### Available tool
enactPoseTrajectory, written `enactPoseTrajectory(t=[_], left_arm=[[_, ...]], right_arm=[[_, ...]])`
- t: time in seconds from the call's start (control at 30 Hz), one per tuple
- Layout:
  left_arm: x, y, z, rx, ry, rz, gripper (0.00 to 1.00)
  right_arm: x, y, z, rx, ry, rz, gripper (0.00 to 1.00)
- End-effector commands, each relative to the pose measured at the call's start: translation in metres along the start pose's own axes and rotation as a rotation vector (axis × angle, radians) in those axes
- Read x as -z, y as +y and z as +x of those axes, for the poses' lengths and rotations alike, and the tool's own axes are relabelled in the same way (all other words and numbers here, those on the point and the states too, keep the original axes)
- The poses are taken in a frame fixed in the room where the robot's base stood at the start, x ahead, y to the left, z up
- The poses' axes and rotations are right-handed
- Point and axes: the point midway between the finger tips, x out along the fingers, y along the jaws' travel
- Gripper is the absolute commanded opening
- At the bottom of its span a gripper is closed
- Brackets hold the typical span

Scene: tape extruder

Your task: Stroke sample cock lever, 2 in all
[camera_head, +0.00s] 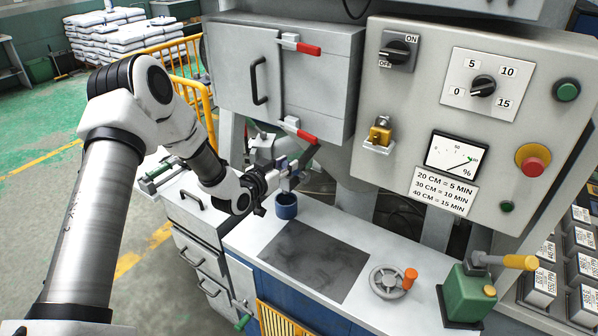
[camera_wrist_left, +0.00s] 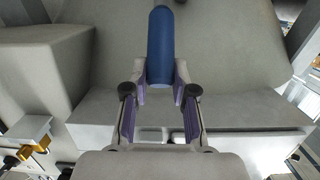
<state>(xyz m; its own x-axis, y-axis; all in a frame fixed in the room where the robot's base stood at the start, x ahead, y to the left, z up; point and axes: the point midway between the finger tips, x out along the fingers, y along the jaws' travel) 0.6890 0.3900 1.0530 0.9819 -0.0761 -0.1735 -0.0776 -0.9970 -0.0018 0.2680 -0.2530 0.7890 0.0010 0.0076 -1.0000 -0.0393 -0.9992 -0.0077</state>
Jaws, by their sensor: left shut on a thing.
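My left gripper (camera_head: 288,174) reaches in from the left, over the counter and below the grey cabinet. In the left wrist view its two purple-padded fingers (camera_wrist_left: 160,88) are shut on a blue cylindrical handle (camera_wrist_left: 160,45), which I take to be the sample cock lever. The handle extends beyond the fingertips in that view. In the head view the lever is mostly hidden by the gripper, and I cannot tell its angle. A small dark blue cup (camera_head: 287,207) stands on the counter just under the gripper. My right gripper is out of view.
A control panel (camera_head: 480,130) with knobs, buttons and a gauge stands to the right. The cabinet (camera_head: 235,70) has two red-handled latches. A dark plate (camera_head: 312,260), a handwheel (camera_head: 388,281) and a green device (camera_head: 470,295) are on the counter. Drawers (camera_head: 195,255) lie below.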

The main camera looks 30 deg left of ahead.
Motion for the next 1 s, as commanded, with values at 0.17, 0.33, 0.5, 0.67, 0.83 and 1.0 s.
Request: enactPoseTrajectory(t=[0.17,0.33,0.5,0.67,0.83,1.0], left_arm=[[-0.02,0.001,-0.009,-0.001,-0.009,-0.004,0.0],[-0.033,0.001,-0.017,-0.002,-0.01,-0.003,0.0],[-0.035,0.001,-0.02,-0.002,-0.008,-0.002,0.0],[-0.035,0.001,-0.02,-0.002,-0.008,-0.002,0.0],[-0.043,0.001,-0.021,-0.001,-0.008,-0.002,0.0],[-0.059,0.001,-0.023,-0.002,-0.01,-0.002,0.0]], right_arm=[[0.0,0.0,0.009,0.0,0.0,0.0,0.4],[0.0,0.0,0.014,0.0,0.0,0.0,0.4],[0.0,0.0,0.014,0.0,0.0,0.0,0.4],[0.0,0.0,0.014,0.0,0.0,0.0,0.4],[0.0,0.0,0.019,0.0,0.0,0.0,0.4],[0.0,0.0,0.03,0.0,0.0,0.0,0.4]])
